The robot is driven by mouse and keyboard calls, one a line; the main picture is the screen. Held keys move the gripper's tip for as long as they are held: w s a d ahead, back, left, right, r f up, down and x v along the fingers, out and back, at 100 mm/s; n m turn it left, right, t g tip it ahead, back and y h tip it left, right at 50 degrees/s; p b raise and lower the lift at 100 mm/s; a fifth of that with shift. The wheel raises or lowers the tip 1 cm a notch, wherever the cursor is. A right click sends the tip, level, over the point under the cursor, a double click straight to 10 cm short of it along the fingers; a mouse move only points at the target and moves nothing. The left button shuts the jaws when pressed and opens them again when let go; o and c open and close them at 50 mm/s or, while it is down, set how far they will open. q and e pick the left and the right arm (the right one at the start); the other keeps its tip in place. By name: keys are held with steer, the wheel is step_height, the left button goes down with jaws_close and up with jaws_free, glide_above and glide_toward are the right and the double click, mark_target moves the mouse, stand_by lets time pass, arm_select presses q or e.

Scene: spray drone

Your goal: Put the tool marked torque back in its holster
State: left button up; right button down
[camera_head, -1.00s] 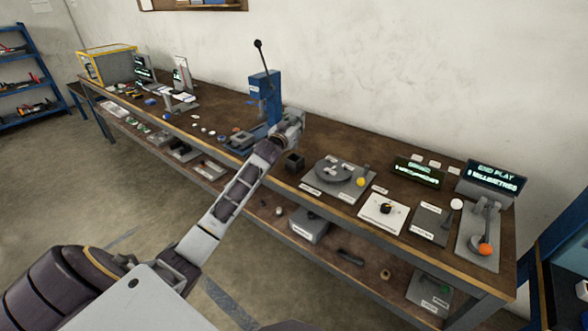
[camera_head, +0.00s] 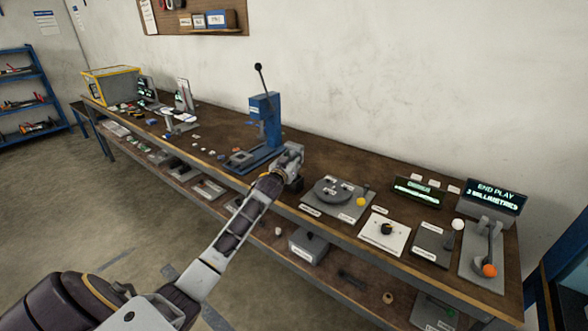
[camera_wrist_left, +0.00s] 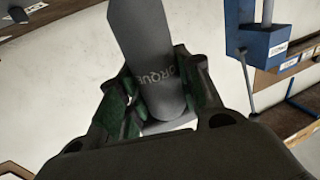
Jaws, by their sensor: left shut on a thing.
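My left gripper (camera_head: 290,160) is over the front part of the long bench, just right of the blue press. In the left wrist view, the gripper (camera_wrist_left: 155,95) is shut on a grey, rounded tool (camera_wrist_left: 145,50), with its dark fingers on both sides. The lettering on the tool is partly covered and reads like "TORQUE". In the head view the tool is hidden by the gripper and wrist. A small dark block (camera_head: 295,185) stands on the bench just below the gripper, mostly covered by it. I cannot tell whether it is the holster. My right gripper is not in view.
The blue lever press (camera_head: 264,115) stands close behind and left of my gripper. To the right are a grey plate with a round disc (camera_head: 333,190), a white dial plate (camera_head: 385,232) and a lever fixture with an orange knob (camera_head: 489,270). A lower shelf holds more parts.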

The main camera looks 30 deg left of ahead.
arm_select(q)
steer(key=shift+f, duration=0.15)
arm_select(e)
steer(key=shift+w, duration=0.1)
arm_select(q)
steer(key=shift+f, duration=1.95)
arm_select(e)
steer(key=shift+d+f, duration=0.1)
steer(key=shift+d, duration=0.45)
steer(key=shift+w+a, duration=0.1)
arm_select(q)
steer(key=o, duration=0.8)
steer(key=shift+f, duration=0.2)
steer(key=shift+c, duration=0.2)
steer(key=o, duration=0.4)
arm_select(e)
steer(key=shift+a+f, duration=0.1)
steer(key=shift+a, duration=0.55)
